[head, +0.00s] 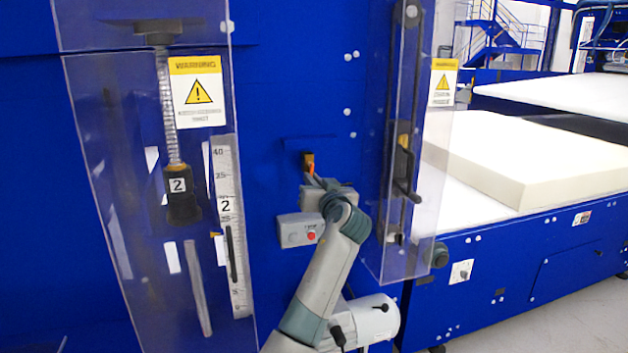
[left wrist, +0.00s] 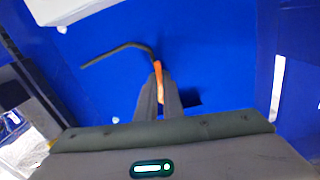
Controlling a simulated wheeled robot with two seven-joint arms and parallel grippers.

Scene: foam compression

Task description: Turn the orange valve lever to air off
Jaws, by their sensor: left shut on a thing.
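The orange valve lever (head: 310,166) is a small part on the blue machine panel, just above a grey control box in the head view. My left gripper (head: 316,179) reaches up to it from below and hides part of it. In the left wrist view the fingers of my left gripper (left wrist: 160,92) are closed around the orange lever (left wrist: 158,72), whose upper end shows between them. A dark bent rod or hose (left wrist: 118,52) runs left from near the lever's top. The valve body and any air on/off marks cannot be made out. My right gripper is not in view.
A grey box with a red button (head: 311,236) sits just below the gripper. Clear guard panels stand on both sides, the left one with a ruler scale (head: 229,225). A white foam block (head: 540,160) lies on the conveyor at right.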

